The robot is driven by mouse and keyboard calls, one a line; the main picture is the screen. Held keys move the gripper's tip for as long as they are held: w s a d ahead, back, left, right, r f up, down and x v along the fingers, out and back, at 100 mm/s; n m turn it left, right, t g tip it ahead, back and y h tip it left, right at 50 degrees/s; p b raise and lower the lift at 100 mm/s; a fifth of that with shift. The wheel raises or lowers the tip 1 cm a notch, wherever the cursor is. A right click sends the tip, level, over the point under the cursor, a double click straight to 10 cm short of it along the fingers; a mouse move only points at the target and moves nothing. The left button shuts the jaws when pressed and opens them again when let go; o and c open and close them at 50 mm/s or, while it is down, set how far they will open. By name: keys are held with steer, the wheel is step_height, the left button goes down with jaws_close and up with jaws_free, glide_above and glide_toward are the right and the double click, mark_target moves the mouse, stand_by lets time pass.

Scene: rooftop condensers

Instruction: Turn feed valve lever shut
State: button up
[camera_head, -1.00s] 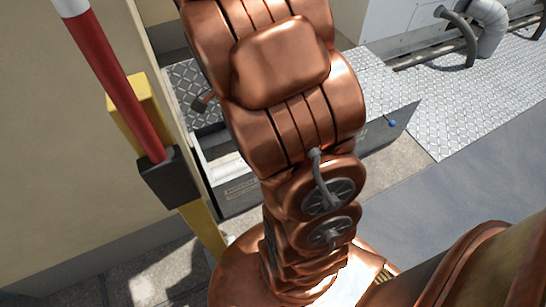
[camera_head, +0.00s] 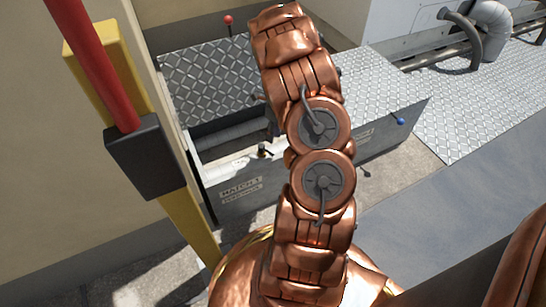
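Two ball-ended levers show, and I cannot tell which is the feed valve lever. The red-knobbed lever (camera_head: 228,20) stands up at the back of the low metal box (camera_head: 205,75). The blue-knobbed lever (camera_head: 399,121) sticks out at the box's right front edge. A small fitting (camera_head: 263,151) shows in the box's open section, beside my arm. My copper arm rises across the middle of the view and covers part of the box. I cannot make out my gripper's fingers; they seem hidden behind the arm.
A red pole in a black holder (camera_head: 147,157) and a yellow post (camera_head: 188,222) stand at the left by the wall. Diamond-plate floor (camera_head: 465,115) lies clear at the right.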

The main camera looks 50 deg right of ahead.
steer(key=shift+m, duration=0.6)
steer(key=f+b, duration=0.3)
steer(key=f, duration=0.7)
steer(key=shift+a+f+b, duration=0.2)
steer(key=shift+b, duration=0.15)
steer(key=shift+c, duration=0.3)
jaws_close()
